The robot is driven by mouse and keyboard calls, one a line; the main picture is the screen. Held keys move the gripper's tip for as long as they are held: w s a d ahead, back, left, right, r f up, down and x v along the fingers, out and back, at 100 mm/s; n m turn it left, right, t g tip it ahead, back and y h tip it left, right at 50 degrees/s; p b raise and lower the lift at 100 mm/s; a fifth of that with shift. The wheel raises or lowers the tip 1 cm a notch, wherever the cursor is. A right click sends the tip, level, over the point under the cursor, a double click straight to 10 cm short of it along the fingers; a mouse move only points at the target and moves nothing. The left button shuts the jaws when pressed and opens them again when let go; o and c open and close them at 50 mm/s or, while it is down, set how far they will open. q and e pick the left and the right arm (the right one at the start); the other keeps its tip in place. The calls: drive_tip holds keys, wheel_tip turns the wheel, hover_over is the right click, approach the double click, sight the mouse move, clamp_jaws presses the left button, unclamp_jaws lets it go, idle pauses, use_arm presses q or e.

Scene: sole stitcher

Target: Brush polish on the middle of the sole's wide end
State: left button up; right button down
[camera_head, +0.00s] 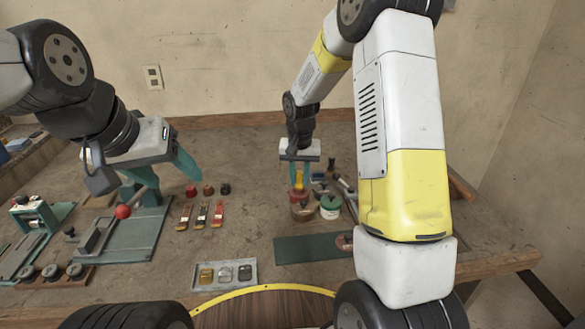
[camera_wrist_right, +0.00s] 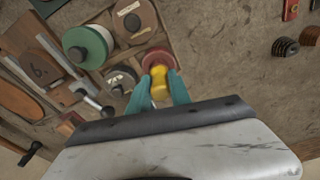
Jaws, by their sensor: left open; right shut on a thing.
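My right gripper (camera_head: 299,176) is shut on a small yellow thing (camera_head: 298,180), held over a crowded group of items at the back right. In the right wrist view the yellow thing (camera_wrist_right: 159,90) sits between the teal fingertips, with a round red piece (camera_wrist_right: 157,62) at its far end. I cannot tell if the red piece is part of it. A reddish piece (camera_head: 345,241), perhaps the sole, lies on the green mat (camera_head: 300,249), partly hidden by my right arm. My left gripper (camera_head: 155,175) is open and empty above the lever press at left.
A red-knobbed lever (camera_head: 123,211) stands under my left gripper. A grey tray (camera_head: 225,275) holds several small blocks. Several brushes (camera_head: 202,214) and small knobs (camera_head: 208,190) lie mid-table. A green-rimmed spool (camera_head: 330,207) stands near my right gripper. Bare table lies between brushes and mat.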

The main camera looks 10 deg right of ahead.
sight(299, 172)
idle(0.4)
drive_tip(key=shift+r, duration=3.5)
